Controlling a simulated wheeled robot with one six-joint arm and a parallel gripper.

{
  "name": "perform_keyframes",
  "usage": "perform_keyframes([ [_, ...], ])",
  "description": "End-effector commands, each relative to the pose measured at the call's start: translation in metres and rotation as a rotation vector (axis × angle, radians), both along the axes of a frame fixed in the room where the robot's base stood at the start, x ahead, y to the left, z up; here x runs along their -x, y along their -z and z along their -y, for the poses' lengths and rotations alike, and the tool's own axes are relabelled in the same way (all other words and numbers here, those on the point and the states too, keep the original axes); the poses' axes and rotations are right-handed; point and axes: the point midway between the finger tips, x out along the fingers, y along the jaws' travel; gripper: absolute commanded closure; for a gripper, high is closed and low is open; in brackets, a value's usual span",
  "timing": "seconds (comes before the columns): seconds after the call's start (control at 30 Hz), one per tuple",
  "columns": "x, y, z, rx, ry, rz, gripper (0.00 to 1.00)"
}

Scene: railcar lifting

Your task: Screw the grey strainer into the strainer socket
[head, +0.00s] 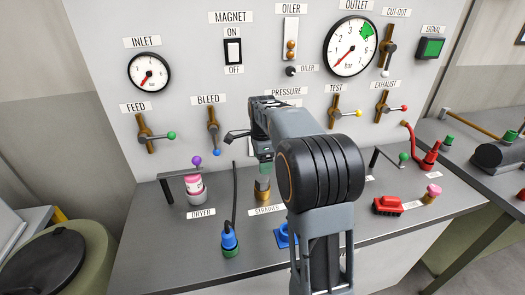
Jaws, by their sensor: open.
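The grey strainer (262,183) stands upright at the brass strainer socket (262,197), behind the STRAINER label on the bench. I cannot tell how deep its thread sits. My gripper (260,160) is just above the strainer, pointing down, and is open. My arm covers part of the gripper and the area to its right, so I cannot tell whether the fingers touch the strainer.
Left of the socket are a black cable with a blue plug (229,238) and a pink-topped dryer (194,187). A blue part (282,236) is partly hidden by my arm. A red block (388,205) lies right. The gauge panel (200,90) rises behind.

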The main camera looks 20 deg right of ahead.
Motion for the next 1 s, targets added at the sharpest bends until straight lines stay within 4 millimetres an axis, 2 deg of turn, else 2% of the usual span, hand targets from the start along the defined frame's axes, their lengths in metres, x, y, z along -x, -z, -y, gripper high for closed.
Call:
perform_keyframes([
  [0.1, 0.000, -0.019, 0.000, 0.000, 0.000, 0.002, 0.22],
  [0.33, 0.000, -0.037, 0.000, 0.000, 0.000, 0.000, 0.22],
  [1.0, -0.002, -0.039, 0.001, 0.000, 0.000, 0.002, 0.21],
])
